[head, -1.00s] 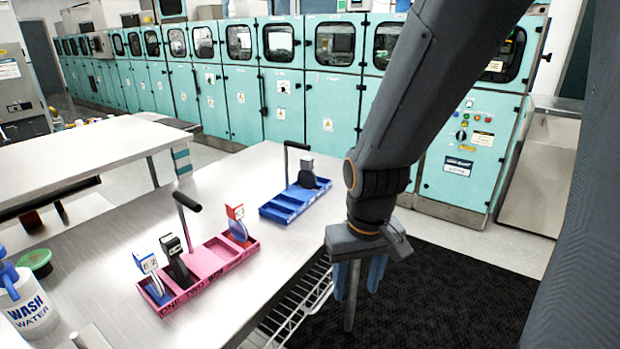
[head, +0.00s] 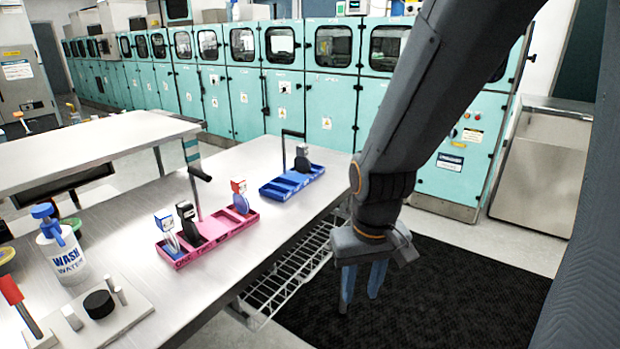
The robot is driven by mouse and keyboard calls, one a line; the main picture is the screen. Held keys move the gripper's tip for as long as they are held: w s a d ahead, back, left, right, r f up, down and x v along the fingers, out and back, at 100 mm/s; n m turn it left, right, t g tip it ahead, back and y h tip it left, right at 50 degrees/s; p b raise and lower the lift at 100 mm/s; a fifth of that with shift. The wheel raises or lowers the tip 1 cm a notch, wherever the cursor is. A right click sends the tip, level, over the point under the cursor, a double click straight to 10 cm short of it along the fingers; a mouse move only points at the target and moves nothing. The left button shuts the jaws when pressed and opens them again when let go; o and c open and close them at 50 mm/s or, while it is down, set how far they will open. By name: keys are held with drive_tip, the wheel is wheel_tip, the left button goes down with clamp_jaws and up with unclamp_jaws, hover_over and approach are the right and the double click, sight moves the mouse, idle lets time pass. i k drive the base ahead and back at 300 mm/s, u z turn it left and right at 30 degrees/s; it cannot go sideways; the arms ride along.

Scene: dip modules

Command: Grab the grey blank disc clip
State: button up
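A clip with a plain grey head (head: 303,149) and a dark lower part stands in the blue tray (head: 272,190) on the steel table. The pink tray (head: 222,236) to its left and nearer holds a white-headed clip with blue parts (head: 167,228), a black clip (head: 187,219) and a red-and-white-headed clip with a blue disc (head: 240,197). My gripper (head: 361,294) hangs beyond the table's right edge, above the dark floor mat, pointing down. Its two blue fingers are apart with nothing visible between them. It is well away from both trays.
Each tray has an upright post with a black handle: the pink one (head: 197,190) and the blue one (head: 284,150). A wash bottle (head: 62,252) and a plate with a black knob (head: 99,304) stand at the near left. Bare tabletop lies between the trays.

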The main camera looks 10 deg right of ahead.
sight(301, 164)
drive_tip(key=u, duration=0.05)
drive_tip(key=k, duration=0.7)
drive_tip(key=z, duration=0.9)
drive_tip(key=i, duration=1.5)
drive_tip(key=u, duration=0.2)
